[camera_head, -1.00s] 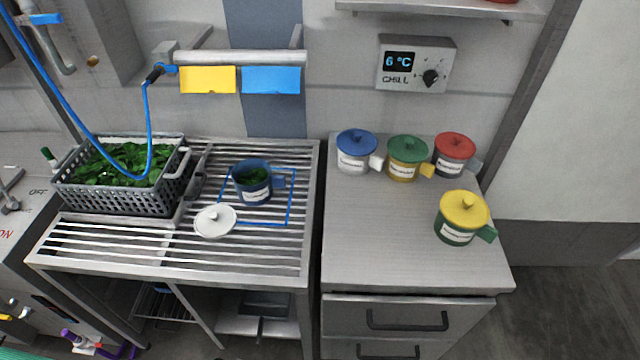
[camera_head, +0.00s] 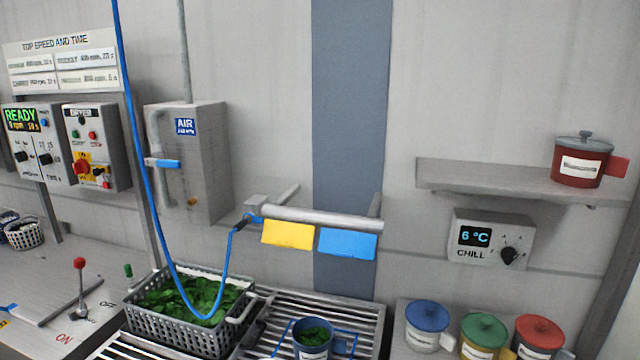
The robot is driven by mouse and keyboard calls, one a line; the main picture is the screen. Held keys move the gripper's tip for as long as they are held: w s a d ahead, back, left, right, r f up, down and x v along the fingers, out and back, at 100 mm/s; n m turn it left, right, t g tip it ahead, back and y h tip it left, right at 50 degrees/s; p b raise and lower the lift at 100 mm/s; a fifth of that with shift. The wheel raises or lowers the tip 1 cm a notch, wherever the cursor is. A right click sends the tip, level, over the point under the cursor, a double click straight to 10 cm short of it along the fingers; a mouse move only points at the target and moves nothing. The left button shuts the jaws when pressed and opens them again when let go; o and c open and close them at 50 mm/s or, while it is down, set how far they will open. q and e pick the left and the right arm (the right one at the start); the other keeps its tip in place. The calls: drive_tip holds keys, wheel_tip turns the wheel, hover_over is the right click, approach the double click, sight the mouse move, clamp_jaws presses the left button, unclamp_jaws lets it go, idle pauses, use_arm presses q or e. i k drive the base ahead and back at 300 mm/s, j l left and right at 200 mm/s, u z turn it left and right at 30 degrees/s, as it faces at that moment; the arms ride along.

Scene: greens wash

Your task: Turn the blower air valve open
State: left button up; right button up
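A grey wall box (camera_head: 205,160) labelled AIR stands left of centre. A curved grey pipe (camera_head: 157,125) is on its left front. A lever with a blue grip (camera_head: 167,163) lies level across this pipe, seemingly the air valve handle. The blue hose (camera_head: 141,130) hangs from above, passes in front of the lever's left end and loops down over the basket. Its dark nozzle (camera_head: 241,223) rests by the left end of the wall rail. Neither of my grippers shows in this view.
A grey basket of greens (camera_head: 142,318) stands on the slatted rack below the box. A red-knobbed lever (camera_head: 80,285) stands on the left counter. READY and DRYER panels (camera_head: 97,145) are farther left. Lidded pots and a CHILL box (camera_head: 490,238) are at the right.

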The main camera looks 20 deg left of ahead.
sight(170, 164)
drive_tip(key=u, duration=1.45)
